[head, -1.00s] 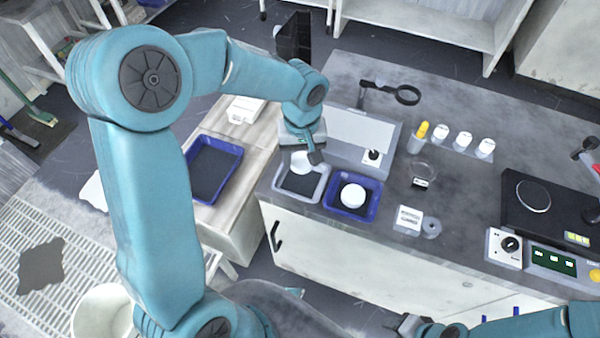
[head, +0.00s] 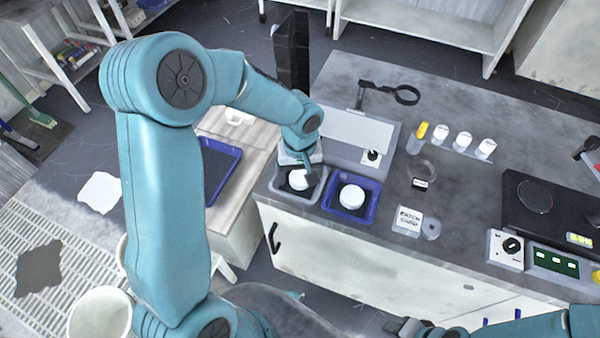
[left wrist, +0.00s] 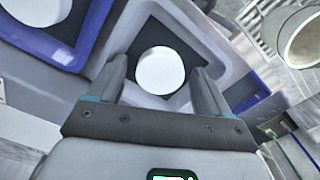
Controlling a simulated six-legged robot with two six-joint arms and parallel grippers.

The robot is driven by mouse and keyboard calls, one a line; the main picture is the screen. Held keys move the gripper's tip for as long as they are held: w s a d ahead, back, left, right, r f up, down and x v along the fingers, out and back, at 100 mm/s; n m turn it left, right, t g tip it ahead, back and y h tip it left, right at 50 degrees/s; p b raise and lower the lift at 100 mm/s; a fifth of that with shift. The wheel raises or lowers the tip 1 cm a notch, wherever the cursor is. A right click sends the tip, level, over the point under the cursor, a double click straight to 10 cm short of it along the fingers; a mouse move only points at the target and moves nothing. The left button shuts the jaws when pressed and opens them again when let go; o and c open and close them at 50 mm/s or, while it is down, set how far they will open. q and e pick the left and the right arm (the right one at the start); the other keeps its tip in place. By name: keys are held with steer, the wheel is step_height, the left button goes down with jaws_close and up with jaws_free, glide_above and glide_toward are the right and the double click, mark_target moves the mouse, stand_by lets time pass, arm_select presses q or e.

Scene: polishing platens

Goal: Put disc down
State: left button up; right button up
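A white disc (head: 298,180) lies on the dark lining of the grey tray (head: 277,192) at the bench's left end. It also shows in the left wrist view (left wrist: 160,71). My left gripper (head: 311,172) is low over this tray. Its fingers (left wrist: 160,82) stand open on either side of the disc, with a visible gap on each side. A second white disc (head: 351,197) sits in the blue tray (head: 346,214) just to the right. My right gripper (head: 403,326) is at the bottom edge, partly seen, its fingers unclear.
A magnifier (head: 405,95) stands behind the trays. Another blue tray (head: 222,165) on the left table is partly hidden by my arm.

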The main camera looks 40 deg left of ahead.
mark_target(300, 178)
arm_select(q)
steer(key=shift+s+r, duration=0.1)
steer(key=shift+r, duration=0.15)
step_height(300, 178, up, 12)
steer(key=p, duration=0.1)
stand_by(0.4)
stand_by(0.5)
